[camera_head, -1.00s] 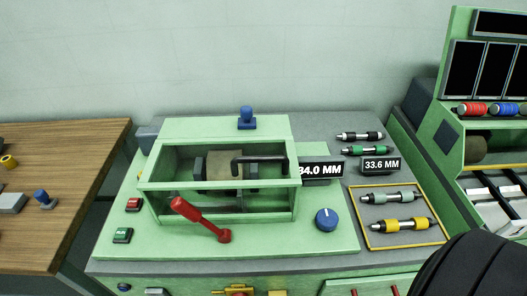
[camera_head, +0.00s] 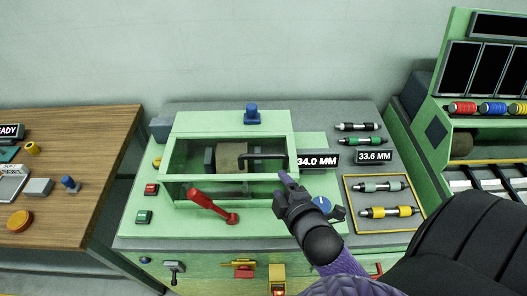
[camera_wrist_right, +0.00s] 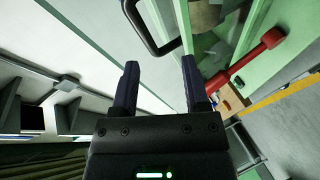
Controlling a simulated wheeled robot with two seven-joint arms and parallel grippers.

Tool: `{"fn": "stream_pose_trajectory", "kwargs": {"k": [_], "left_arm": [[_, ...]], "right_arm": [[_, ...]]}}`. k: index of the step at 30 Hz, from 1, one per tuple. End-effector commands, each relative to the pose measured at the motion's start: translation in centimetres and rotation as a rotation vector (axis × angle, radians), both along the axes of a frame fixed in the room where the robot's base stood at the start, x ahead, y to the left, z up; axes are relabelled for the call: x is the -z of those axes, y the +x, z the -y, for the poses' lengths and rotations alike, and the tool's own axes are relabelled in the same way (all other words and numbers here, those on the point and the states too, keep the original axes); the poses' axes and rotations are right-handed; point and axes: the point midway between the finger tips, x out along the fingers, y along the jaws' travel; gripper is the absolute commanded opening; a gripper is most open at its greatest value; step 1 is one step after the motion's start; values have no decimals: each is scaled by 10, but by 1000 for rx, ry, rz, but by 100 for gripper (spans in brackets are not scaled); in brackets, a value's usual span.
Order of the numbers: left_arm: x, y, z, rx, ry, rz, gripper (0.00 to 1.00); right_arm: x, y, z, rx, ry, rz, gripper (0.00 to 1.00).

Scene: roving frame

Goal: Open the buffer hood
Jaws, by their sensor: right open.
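The buffer hood (camera_head: 180,177) is a green-framed, see-through box on the green machine, and it looks closed. A dark bar handle (camera_head: 265,157) sits on its front right; it also shows in the right wrist view (camera_wrist_right: 150,36), beyond the fingertips. Behind the window is a brown roller (camera_head: 231,157). My right gripper (camera_head: 285,184) is just below and right of the handle, apart from it. In the right wrist view my right gripper (camera_wrist_right: 160,75) is open with nothing between its fingers. My left gripper is not in view.
A red lever (camera_head: 212,207) stands in front of the hood. A blue knob (camera_head: 322,204) is close to my right gripper. A yellow-edged tray (camera_head: 384,197) with rollers lies right. A wooden table (camera_head: 75,200) stands left.

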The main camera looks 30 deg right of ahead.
Motion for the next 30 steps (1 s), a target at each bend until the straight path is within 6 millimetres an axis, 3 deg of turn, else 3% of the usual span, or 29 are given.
{"fn": "stream_pose_trajectory", "kwargs": {"k": [3, 7, 15, 19, 30], "left_arm": [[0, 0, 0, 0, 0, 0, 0], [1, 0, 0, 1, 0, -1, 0], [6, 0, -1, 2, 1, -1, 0], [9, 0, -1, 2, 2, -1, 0], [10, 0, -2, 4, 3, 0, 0]], "right_arm": [[-5, 4, 3, -76, -166, 84, 58], [-6, 13, 4, -109, -236, 123, 58], [5, 74, 13, -108, -234, 124, 58], [9, 92, 16, -108, -231, 122, 58], [10, 102, 17, -108, -231, 121, 58]]}}
